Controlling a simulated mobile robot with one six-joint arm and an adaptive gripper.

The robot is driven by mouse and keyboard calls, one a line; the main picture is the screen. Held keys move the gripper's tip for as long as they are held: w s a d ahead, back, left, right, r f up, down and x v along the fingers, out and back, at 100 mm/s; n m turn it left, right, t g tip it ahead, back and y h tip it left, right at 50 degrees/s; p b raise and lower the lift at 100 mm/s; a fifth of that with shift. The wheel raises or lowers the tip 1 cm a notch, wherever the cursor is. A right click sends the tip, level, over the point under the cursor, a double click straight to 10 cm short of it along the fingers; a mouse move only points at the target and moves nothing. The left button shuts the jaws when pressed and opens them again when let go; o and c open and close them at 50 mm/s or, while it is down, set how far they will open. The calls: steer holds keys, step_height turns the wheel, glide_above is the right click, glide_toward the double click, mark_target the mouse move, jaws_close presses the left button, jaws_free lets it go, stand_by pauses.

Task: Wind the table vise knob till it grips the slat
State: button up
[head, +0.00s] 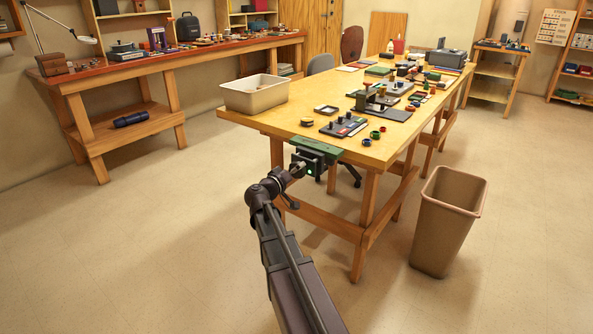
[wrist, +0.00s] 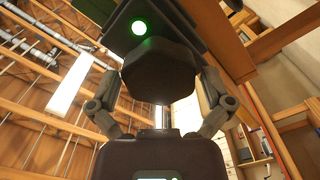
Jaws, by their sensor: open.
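The dark table vise (head: 312,160) is fixed at the near edge of the long wooden table and shows a lit green lamp. A flat green strip (head: 322,144) lies along its top; I cannot tell whether this is the slat or how firmly it is held. In the wrist view, the dark, many-sided knob (wrist: 158,72) hangs below the vise body (wrist: 165,22) on a thin metal shaft. My gripper (wrist: 158,88) is open below the vise, one finger on each side of the knob. Contact is not clear. In the head view, my gripper (head: 297,171) is small and partly hidden.
The table (head: 262,118) carries a beige tub (head: 254,94), a black peg block (head: 344,125) and several small rings and parts. A tan bin (head: 446,220) stands on the floor at right. The floor left of my arm is clear.

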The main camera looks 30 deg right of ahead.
steer(key=v, duration=1.1)
steer(key=shift+a, duration=0.3)
steer(key=shift+s, duration=0.15)
steer(key=s+a+f+g+y, duration=0.2)
steer(key=s+a+f+y, duration=0.15)
steer(key=f, duration=0.35)
steer(key=s+a+f+g+y, duration=0.2)
steer(key=s+a+f+y, duration=0.1)
steer(key=s+f+y, duration=0.3)
steer(key=s+a+f+n+g+y+p, duration=0.1)
steer(key=s+a+f+n+y, duration=0.1)
steer(key=s+a+y, duration=0.3)
steer(key=s+a+f+n+g+y, duration=0.2)
steer(key=a+f, duration=0.1)
steer(key=a, duration=0.4)
step_height(320, 180, up, 29)
steer(key=p, duration=2.9)
steer(key=shift+w+a+r, duration=0.15)
steer(key=shift+w, duration=0.15)
